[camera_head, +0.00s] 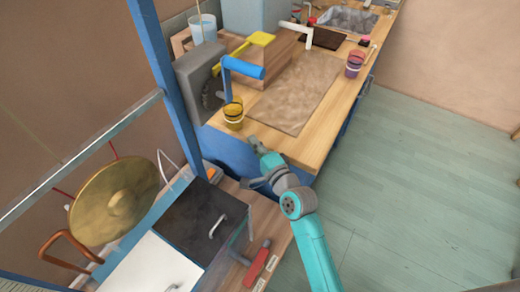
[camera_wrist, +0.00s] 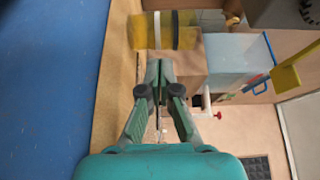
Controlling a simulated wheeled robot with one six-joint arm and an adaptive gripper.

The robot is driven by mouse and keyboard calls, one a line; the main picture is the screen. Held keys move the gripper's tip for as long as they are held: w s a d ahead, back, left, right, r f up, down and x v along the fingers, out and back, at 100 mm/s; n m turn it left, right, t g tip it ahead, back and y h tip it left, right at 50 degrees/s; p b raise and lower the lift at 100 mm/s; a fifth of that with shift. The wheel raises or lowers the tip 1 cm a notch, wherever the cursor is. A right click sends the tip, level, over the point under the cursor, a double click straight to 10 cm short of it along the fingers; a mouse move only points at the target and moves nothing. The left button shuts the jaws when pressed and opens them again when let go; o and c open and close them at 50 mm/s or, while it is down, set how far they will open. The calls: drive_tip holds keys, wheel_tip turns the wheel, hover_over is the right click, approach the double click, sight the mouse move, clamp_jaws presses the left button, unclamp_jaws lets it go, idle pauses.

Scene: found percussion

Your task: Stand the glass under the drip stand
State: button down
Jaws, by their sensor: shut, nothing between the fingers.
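An amber glass (camera_head: 234,113) with a dark band stands upright near the front left corner of the wooden counter. In the wrist view the amber glass (camera_wrist: 150,30) lies just beyond my fingertips, with a dark and a pale band. My gripper (camera_head: 256,143) is in front of the glass, near the counter's front edge, apart from it. In the wrist view my gripper (camera_wrist: 158,66) has its fingertips together with nothing between them. A white spout (camera_head: 294,27) with a red knob at the back may be the drip stand; I cannot tell for certain.
A purple glass (camera_head: 354,64) stands at the counter's right edge. A brown mat (camera_head: 298,92) covers the middle. A grey machine (camera_head: 194,76) and a blue crank handle (camera_head: 243,68) are close to the amber glass. A gong (camera_head: 115,200) hangs at the left.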

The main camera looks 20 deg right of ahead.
sight(238, 121)
drive_tip(key=w, duration=0.5)
drive_tip(key=w+a, duration=0.1)
drive_tip(key=w, duration=0.2)
drive_tip(key=w, duration=0.4)
drive_tip(key=w+a, duration=0.1)
drive_tip(key=w, duration=0.7)
drive_tip(key=shift+w+a, duration=0.1)
drive_tip(key=shift+a, duration=0.25)
